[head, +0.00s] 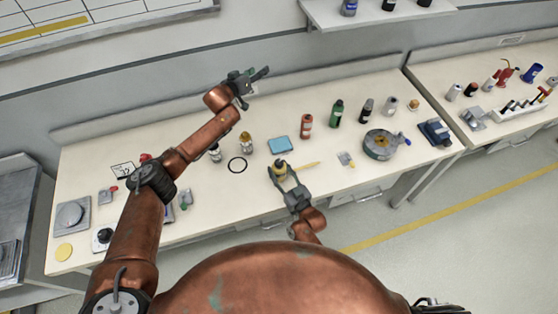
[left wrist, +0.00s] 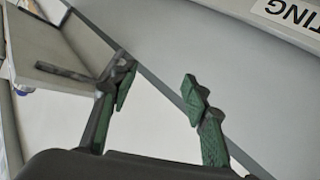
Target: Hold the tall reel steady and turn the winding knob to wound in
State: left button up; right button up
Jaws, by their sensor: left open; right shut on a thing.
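My right gripper (head: 282,172) is shut on a small upright tan piece (head: 281,166) near the table's front middle. This may be the tall reel, but it is too small to be sure, and a winding knob cannot be made out on it. My left gripper (head: 256,76) is open and empty, raised towards the back wall, well away from the held piece. Its spread fingers (left wrist: 160,90) show in the left wrist view with only wall and shelf behind them. A round grey and yellow drum (head: 380,146) with a blue part beside it lies farther right.
On the table (head: 225,195) stand a yellow bottle (head: 246,143), a blue block (head: 281,144), an orange can (head: 306,125) and a green bottle (head: 336,113). A black ring (head: 237,157) lies flat left of my right gripper. A shelf (head: 375,13) hangs above.

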pick_arm(q)
jog(key=s+d+f+n+g+y, duration=0.2)
jog(key=s+d+f+g, duration=0.1)
jog(key=s+d, duration=0.15)
jog(key=g+y, duration=0.5)
jog(key=g, duration=0.5)
send_near(279, 162)
jog(key=shift+m, duration=0.3)
notch_tip(279, 162, down, 9)
jog(key=shift+w+d+f, duration=0.1)
jog(key=shift+w, duration=0.05)
jog(key=shift+c, duration=0.5)
jog(key=c, duration=1.1)
jog(key=shift+o, duration=0.2)
